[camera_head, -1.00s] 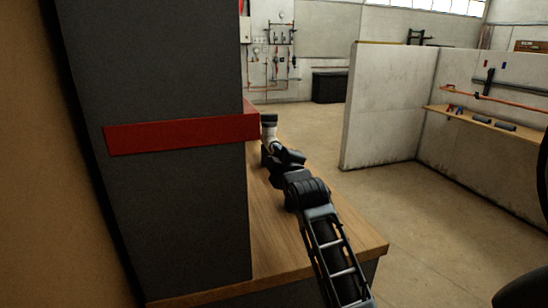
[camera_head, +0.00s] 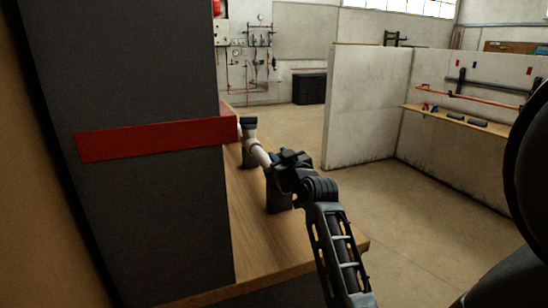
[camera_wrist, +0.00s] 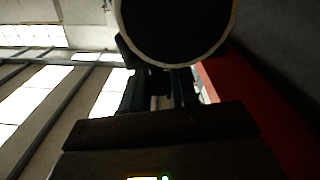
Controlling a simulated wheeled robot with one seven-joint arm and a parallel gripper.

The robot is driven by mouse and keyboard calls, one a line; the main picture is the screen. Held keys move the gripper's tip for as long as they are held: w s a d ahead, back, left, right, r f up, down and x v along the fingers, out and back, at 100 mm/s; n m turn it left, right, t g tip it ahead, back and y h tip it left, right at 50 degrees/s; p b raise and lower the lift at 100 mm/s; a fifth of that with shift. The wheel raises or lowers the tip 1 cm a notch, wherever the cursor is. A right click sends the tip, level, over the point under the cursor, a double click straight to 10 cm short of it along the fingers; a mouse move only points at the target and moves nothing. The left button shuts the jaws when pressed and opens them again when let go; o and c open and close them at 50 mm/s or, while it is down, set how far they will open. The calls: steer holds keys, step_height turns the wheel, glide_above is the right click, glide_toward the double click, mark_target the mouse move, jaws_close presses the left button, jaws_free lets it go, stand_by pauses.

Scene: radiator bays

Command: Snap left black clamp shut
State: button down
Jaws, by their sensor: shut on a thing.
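A white pipe (camera_head: 258,153) runs above the wooden bench. A black clamp (camera_head: 249,124) stands at its far end, beside the red band. A second black clamp (camera_head: 279,196) stands on the bench at the pipe's near end, partly hidden by my gripper (camera_head: 288,162). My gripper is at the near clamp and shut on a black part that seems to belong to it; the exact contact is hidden. In the wrist view, the dark round pipe end with a pale rim (camera_wrist: 233,30) hangs just above my black fingers (camera_wrist: 160,88).
A dark grey column (camera_head: 125,215) with a red band (camera_head: 150,139) rises close on the left. The wooden bench top (camera_head: 247,240) is bare in front. A white partition (camera_head: 368,105) stands to the right, with open floor between.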

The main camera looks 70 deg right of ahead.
steer(key=shift+s+d+f+m, duration=0.25)
steer(key=shift+s+f+m, duration=0.1)
steer(key=shift+m, duration=0.35)
steer(key=shift+s+d+f+m, duration=0.2)
steer(key=shift+d+f+m, duration=0.1)
steer(key=shift+m, duration=0.4)
steer(key=shift+s+f+b, duration=0.1)
steer(key=shift+b, duration=0.2)
steer(key=c, duration=0.9)
jaws_free()
steer(key=shift+b+v, duration=0.55)
steer(key=shift+v, duration=3.35)
